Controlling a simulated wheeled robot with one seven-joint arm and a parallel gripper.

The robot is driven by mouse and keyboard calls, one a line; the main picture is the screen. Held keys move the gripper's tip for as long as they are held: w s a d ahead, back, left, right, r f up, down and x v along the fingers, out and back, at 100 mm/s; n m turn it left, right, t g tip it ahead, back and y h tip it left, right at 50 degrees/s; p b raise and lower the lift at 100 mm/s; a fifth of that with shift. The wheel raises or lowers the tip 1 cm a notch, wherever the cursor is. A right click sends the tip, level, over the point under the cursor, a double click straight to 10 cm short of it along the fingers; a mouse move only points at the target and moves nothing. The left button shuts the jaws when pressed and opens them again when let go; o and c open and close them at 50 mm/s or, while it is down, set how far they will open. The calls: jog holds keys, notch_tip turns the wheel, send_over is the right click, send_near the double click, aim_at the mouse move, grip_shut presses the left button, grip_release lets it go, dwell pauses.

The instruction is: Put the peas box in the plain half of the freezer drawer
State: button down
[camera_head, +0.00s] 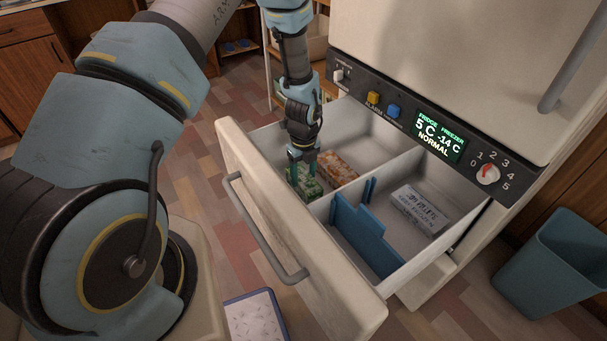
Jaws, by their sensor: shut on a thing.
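The open freezer drawer (240,150) is split by a white wall into two halves. The green box (304,185), which looks like the peas box, is low inside the left half, near the drawer's front. That half has no blue panel. My gripper (302,162) points down over the green box and is shut on it. The fingers hide part of its top. I cannot tell whether its underside touches the drawer floor. The right half has an upright blue panel (366,233) in it.
An orange-brown box (338,167) lies in the left half, just right of the green box. A white box (420,208) lies in the right half. The drawer handle (262,235) sticks out in front. A control panel (420,125) overhangs the drawer's back. A blue bin (555,265) stands at right.

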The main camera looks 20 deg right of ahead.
aim_at(304, 177)
jog(key=shift+f, duration=0.2)
jog(key=shift+c, duration=0.6)
grip_release()
jog(key=shift+r, duration=0.1)
notch_tip(304, 177, up, 12)
jog(key=shift+r, duration=0.15)
